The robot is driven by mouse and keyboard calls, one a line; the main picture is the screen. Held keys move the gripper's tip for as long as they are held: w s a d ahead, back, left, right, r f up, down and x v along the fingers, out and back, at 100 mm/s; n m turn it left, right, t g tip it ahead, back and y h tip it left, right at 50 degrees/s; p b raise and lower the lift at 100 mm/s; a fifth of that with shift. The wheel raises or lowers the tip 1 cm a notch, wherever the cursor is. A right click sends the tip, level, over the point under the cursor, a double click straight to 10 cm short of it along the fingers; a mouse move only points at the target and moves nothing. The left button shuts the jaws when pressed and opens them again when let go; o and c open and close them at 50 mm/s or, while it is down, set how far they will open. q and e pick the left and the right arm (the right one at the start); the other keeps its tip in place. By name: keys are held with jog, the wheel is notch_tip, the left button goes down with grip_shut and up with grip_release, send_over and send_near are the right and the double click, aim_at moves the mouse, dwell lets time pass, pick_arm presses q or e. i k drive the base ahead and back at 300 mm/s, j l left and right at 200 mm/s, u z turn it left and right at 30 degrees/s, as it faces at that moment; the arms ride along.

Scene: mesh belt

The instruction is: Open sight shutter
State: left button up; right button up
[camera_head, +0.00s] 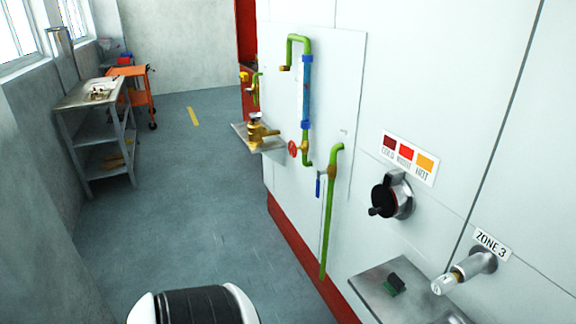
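A round sight port with a metal rim and a dark face sits on the white wall panel at right, below a colour label (408,158) with dark red, red and orange squares. What looks like its shutter (383,201) is a black round piece over the port's face, with a small dark knob at its lower left and a grey tab at its top. I cannot tell how much of the opening it covers. Neither gripper is in view. A black and white part of my own body shows at the bottom, well apart from the port.
A metal fitting with a pale tip (463,271) juts out under the "ZONE 3" sign (492,244). Below it is a metal shelf (375,279) with a small dark green item (395,284). Green pipes (328,225) run left of the port. The floor (190,200) at left is clear.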

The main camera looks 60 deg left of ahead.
aim_at(383, 200)
jog(key=u, duration=1.4)
